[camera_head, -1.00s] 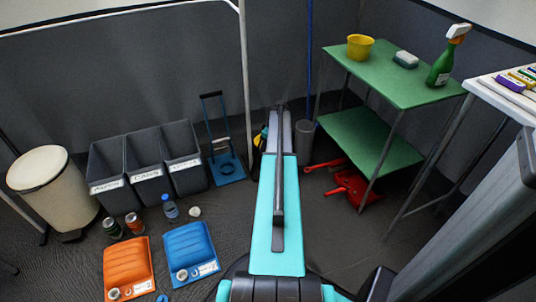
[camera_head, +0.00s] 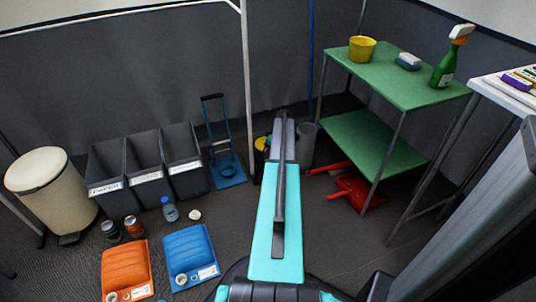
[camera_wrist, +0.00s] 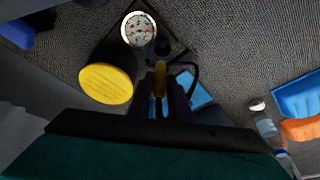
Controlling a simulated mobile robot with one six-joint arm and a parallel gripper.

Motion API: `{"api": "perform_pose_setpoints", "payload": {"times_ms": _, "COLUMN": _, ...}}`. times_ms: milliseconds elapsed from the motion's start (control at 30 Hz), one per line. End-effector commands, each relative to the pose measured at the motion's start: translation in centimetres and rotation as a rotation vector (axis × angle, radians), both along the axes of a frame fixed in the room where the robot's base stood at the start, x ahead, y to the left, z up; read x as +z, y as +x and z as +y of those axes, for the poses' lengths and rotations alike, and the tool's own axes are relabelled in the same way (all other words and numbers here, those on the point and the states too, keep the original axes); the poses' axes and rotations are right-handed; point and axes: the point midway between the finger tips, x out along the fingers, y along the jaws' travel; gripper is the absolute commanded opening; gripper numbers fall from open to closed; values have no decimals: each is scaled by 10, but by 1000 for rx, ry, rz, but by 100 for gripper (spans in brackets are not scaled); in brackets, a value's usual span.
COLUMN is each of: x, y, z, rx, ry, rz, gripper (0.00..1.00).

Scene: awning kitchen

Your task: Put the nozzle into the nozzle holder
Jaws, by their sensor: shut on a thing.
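My gripper (camera_wrist: 160,82) is shut on a narrow yellow piece, probably the nozzle (camera_wrist: 160,76), in the middle of the wrist view. A thin black hose or cable curves beside it. To its left is a large dark body with a round yellow end (camera_wrist: 106,84). A round speckled grey face with a pale rim (camera_wrist: 138,30) lies above it. I cannot tell which thing is the nozzle holder. In the head view my arm hides the gripper; part of a yellow and black thing (camera_head: 262,143) shows at its left.
A grey cylinder (camera_head: 306,146) stands right of my arm, before a green shelf (camera_head: 385,75). A red dustpan (camera_head: 358,192) lies below it. A blue hand truck (camera_head: 226,165) and dark bins (camera_head: 145,170) stand left. Blue (camera_head: 190,255) and orange (camera_head: 126,268) pads lie nearer.

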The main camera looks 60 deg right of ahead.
Motion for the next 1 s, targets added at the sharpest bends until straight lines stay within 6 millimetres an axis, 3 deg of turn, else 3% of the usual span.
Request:
{"api": "perform_pose_setpoints", "payload": {"times_ms": 567, "x": -40, "y": -1, "z": -1, "rx": -1, "ry": 0, "rz": 0, "gripper": 0}}
{"api": "perform_pose_setpoints", "payload": {"times_ms": 1000, "x": -52, "y": -1, "z": -1, "rx": -2, "ry": 0, "rz": 0, "gripper": 0}}
